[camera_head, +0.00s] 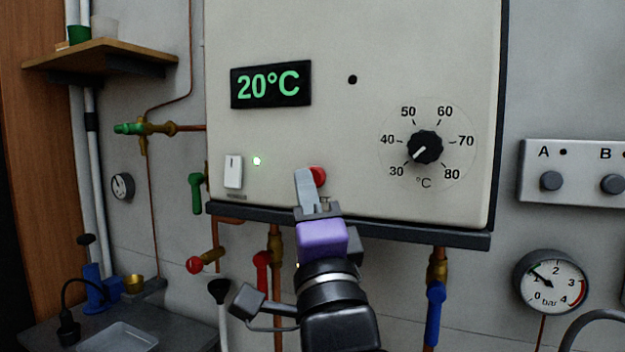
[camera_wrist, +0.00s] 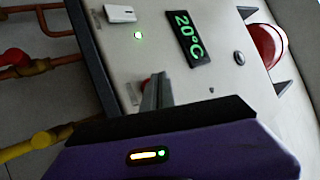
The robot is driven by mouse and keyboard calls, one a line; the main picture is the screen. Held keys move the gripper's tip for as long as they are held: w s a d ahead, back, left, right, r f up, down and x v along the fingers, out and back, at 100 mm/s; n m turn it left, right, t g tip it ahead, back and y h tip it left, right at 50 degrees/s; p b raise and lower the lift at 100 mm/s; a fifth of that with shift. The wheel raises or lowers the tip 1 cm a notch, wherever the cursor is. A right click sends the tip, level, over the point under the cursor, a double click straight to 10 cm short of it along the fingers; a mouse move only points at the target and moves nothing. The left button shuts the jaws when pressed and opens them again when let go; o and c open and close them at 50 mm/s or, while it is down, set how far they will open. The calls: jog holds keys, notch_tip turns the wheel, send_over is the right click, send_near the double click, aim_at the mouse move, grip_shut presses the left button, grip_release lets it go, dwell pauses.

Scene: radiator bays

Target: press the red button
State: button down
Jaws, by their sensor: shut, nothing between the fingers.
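The red button (camera_head: 318,176) sits on the lower front of the cream boiler casing (camera_head: 350,40), partly hidden behind my gripper in the head view. My gripper (camera_head: 304,174) is shut and empty, its fingertips in front of the button's left part. I cannot tell whether they touch it.
A green 20°C display (camera_head: 271,84), a white switch (camera_head: 233,171) beside a lit green lamp (camera_head: 256,161), and a black dial (camera_head: 425,147) share the panel. A dark ledge (camera_head: 400,231) runs below, with pipes and valves under it. A gauge (camera_head: 551,284) hangs at right.

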jog(key=s, duration=0.1)
jog(key=s+a+b, duration=0.1)
jog(key=s, duration=0.2)
jog(key=shift+s+a+b, duration=0.3)
jog(key=shift+s+a, duration=0.05)
dwell(0.8)
